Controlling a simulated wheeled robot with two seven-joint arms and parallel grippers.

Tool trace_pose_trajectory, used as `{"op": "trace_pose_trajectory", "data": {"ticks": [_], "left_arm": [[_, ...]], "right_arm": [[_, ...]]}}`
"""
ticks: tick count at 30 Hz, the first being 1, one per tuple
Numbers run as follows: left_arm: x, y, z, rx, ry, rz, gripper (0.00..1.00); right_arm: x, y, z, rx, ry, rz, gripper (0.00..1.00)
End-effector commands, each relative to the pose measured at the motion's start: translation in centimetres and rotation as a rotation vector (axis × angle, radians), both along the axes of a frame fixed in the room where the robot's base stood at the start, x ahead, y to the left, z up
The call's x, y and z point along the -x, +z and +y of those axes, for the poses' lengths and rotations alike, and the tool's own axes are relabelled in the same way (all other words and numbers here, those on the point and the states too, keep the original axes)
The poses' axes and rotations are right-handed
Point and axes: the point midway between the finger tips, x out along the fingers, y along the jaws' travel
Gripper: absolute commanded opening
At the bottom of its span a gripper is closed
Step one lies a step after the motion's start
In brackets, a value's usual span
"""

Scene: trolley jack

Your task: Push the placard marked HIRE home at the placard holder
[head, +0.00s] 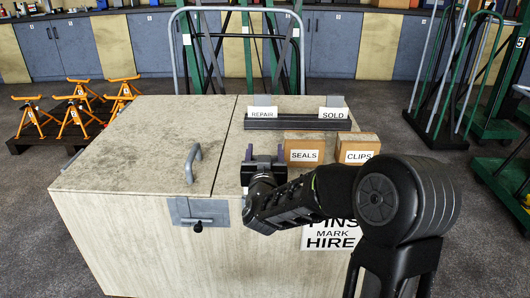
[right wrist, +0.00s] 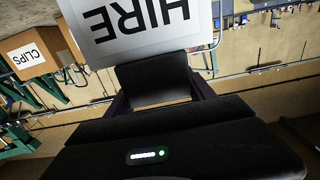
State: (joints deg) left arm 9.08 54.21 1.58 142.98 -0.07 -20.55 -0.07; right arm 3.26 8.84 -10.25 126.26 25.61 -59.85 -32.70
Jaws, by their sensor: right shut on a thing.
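The HIRE placard (right wrist: 140,28) is white with black letters and shows upside down at the top of the right wrist view. My right gripper (head: 263,161) is shut on it; its fingers also show in the right wrist view (right wrist: 157,84). In the head view I cannot make out the HIRE placard clearly at the gripper. The placard holder (head: 297,125) is a long dark rail on the cabinet top, with the REPAIR placard (head: 262,114) at its left and the SOLD placard (head: 333,114) at its right. My gripper is in front of the rail's left end, apart from it. My left gripper is out of view.
The SEALS box (head: 304,150) and CLIPS box (head: 357,150) stand just right of my gripper, before the rail. A grey handle (head: 193,163) rises from the cabinet lid. A sign ending in HIRE (head: 333,241) is on the cabinet front. The lid's left part is clear.

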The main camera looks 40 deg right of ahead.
Motion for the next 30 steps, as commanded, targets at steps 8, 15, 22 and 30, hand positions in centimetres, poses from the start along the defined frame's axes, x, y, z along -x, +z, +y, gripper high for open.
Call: {"op": "trace_pose_trajectory", "data": {"ticks": [8, 15, 22, 30], "left_arm": [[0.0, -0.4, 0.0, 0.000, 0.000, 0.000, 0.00], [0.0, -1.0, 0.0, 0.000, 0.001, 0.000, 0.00], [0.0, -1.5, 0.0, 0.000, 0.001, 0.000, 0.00], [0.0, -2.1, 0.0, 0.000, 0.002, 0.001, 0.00]], "right_arm": [[0.0, -0.5, 0.0, 0.000, 0.000, 0.000, 0.04], [0.0, -1.1, 0.0, 0.000, 0.000, 0.000, 0.04], [0.0, -1.7, 0.0, 0.000, 0.000, 0.000, 0.04], [0.0, -2.4, 0.0, 0.000, 0.000, 0.000, 0.04]]}}
